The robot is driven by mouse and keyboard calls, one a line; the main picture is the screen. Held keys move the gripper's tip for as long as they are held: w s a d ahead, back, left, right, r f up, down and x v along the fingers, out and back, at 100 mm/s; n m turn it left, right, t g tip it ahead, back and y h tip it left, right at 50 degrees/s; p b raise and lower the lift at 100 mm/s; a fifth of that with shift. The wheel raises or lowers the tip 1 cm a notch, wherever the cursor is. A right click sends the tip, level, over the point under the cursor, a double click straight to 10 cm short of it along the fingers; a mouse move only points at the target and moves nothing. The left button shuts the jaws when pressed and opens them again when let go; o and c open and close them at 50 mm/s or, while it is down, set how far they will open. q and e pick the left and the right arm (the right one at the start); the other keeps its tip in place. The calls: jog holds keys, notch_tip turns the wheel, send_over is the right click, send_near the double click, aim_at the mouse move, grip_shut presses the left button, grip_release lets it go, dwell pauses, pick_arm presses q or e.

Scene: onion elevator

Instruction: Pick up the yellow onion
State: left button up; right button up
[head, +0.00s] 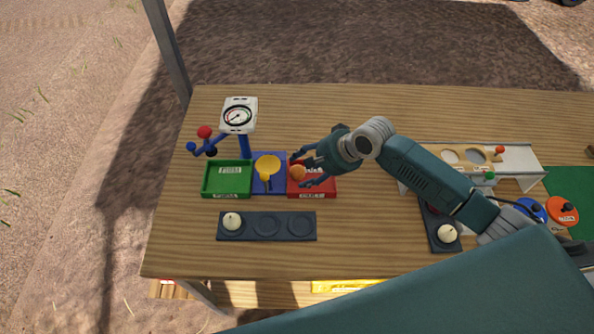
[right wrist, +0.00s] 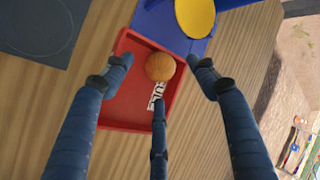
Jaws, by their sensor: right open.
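A round orange-brown onion (head: 298,172) sits in the red tray (head: 325,191), at its left side in the head view. It also shows in the right wrist view (right wrist: 160,66). Two pale onions are in the head view, one (head: 232,221) on the dark front strip and one (head: 446,233) on the dark strip at the right. My right gripper (head: 306,169) is open over the red tray. In the right wrist view its fingertips (right wrist: 160,68) stand on either side of the orange-brown onion, with gaps visible. My left gripper is not in view.
A green tray (head: 205,181) and a blue stand with a yellow pan (head: 267,166) lie left of the red tray. A dial gauge (head: 238,116) rises behind them. A white rack (head: 518,158) and round buttons (head: 562,211) are at the right. The table's back middle is clear.

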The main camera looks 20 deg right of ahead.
aim_at(299, 170)
jog(key=x, duration=0.4)
jog(key=shift+f+p, duration=0.1)
jog(key=shift+p, duration=0.25)
jog(key=shift+d, duration=0.1)
jog(key=shift+c, duration=0.7)
jog(key=c, duration=1.1)
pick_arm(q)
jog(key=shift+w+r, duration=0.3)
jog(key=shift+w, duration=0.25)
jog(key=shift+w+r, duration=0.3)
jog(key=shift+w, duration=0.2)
pick_arm(e)
jog(key=shift+w+r, duration=0.1)
jog(key=shift+r, duration=0.4)
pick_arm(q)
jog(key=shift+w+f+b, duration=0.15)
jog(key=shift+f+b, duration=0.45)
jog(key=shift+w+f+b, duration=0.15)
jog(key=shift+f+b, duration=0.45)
pick_arm(e)
jog(key=shift+r, duration=9.5)
